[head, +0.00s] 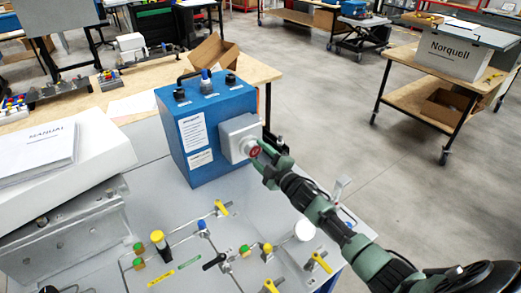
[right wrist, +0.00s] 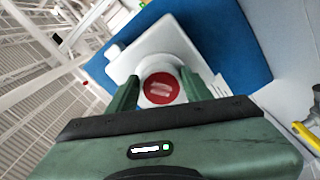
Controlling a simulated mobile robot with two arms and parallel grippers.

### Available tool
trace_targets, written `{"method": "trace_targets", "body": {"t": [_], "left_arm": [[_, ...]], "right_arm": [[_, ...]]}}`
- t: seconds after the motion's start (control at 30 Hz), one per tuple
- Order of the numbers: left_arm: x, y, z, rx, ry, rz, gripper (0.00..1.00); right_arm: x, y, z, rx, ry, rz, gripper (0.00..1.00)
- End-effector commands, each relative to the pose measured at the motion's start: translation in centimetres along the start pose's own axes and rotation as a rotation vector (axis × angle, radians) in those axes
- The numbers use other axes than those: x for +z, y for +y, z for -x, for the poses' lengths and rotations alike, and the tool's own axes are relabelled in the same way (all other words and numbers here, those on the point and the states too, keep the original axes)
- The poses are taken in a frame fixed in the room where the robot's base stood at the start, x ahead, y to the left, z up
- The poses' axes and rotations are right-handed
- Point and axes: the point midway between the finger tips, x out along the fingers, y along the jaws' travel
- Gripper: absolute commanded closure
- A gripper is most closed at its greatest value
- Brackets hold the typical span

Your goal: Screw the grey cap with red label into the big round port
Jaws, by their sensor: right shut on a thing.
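The blue analyser (head: 182,115) stands on the grey bench, with a light grey square housing (head: 236,130) on its right face. The grey cap with red label (head: 254,151) is at the front of this housing. In the right wrist view the cap's round red label (right wrist: 161,88) faces me, with a pale rim around it. My right gripper (head: 259,154) is shut on the cap, one green finger on each side. The big round port is hidden behind the cap; I cannot tell how deep the cap sits. My left gripper is not in view.
Pipes with yellow, green and black valve handles (head: 215,262) lie in front of the analyser. A metal bracket (head: 70,235) and a white manual (head: 38,150) are at the left. An open cardboard box (head: 213,52) stands on the wooden table behind.

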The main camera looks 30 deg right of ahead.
Motion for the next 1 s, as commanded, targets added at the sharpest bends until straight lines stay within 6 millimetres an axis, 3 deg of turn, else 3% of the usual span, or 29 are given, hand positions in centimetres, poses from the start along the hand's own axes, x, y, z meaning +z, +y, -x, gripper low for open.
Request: {"method": "trace_targets", "body": {"t": [0.1,0.27,0.3,0.37,0.7,1.0], "left_arm": [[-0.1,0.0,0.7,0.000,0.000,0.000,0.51],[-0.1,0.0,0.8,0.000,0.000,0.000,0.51],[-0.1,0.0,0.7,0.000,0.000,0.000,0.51],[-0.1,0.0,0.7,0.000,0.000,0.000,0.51],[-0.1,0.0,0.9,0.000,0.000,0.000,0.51],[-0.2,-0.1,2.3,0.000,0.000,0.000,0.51]], "right_arm": [[-0.7,-0.9,0.1,-0.012,0.011,-0.146,1.00],[-0.6,-1.1,0.1,-0.012,0.009,-0.213,1.00],[-0.6,-1.2,0.1,-0.013,0.009,-0.211,0.39],[-0.5,-1.1,0.1,-0.012,0.009,-0.209,0.24],[-0.2,-0.8,0.3,-0.010,0.002,-0.203,0.24],[-0.3,-0.5,2.6,-0.008,0.002,-0.201,0.24]]}}
